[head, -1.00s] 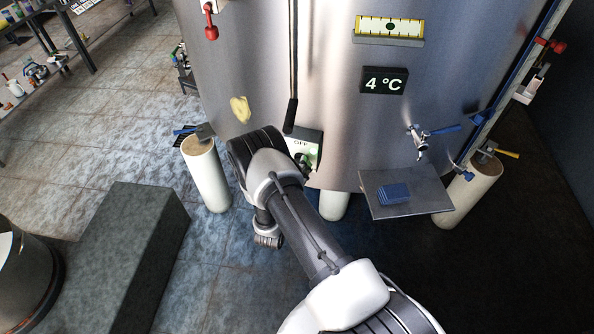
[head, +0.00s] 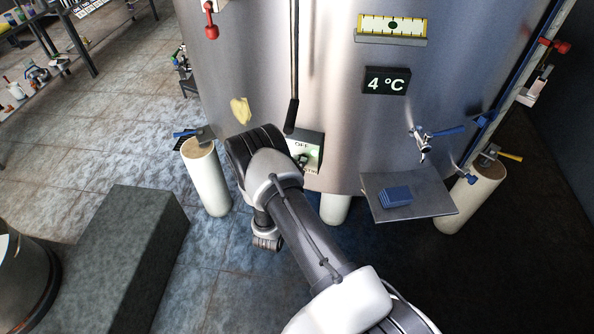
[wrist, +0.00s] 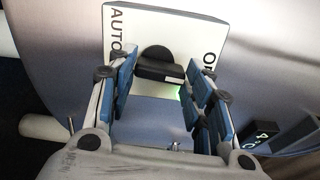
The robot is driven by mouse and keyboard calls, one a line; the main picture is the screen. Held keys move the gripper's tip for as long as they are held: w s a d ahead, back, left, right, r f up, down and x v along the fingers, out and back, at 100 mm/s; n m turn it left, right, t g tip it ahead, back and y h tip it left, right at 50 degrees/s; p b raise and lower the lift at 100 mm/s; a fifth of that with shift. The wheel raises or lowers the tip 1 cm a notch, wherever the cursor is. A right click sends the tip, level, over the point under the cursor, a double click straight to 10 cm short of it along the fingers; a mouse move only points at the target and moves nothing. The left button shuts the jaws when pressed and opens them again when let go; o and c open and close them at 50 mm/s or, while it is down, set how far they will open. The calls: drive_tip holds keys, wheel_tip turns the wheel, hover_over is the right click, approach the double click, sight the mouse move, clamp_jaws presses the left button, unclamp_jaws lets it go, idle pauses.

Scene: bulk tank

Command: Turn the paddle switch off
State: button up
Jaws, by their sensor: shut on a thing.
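The paddle switch (wrist: 160,63) is a black knob on a pale square plate (wrist: 150,22) on the tank front. In the wrist view the plate reads AUTO at the left and part of OFF at the right. The knob lies between the blue-padded fingers of my gripper (wrist: 164,76), which is shut on it. A pale mark and a green glow show near the knob's lower right. In the head view the plate (head: 312,142) shows OFF at its top, and my wrist hides most of the fingers.
A grey shelf (head: 430,203) with a blue block (head: 396,196) juts out to the right, below a small tap (head: 421,145). A black-ended rod (head: 291,115) hangs just above the plate. A dark block (head: 110,250) stands on the floor at left.

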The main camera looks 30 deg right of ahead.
drive_tip(key=shift+n, duration=0.5)
drive_tip(key=o, duration=1)
drive_tip(key=shift+o, duration=0.2)
drive_tip(key=v, duration=1.2)
drive_tip(key=shift+r, duration=0.15)
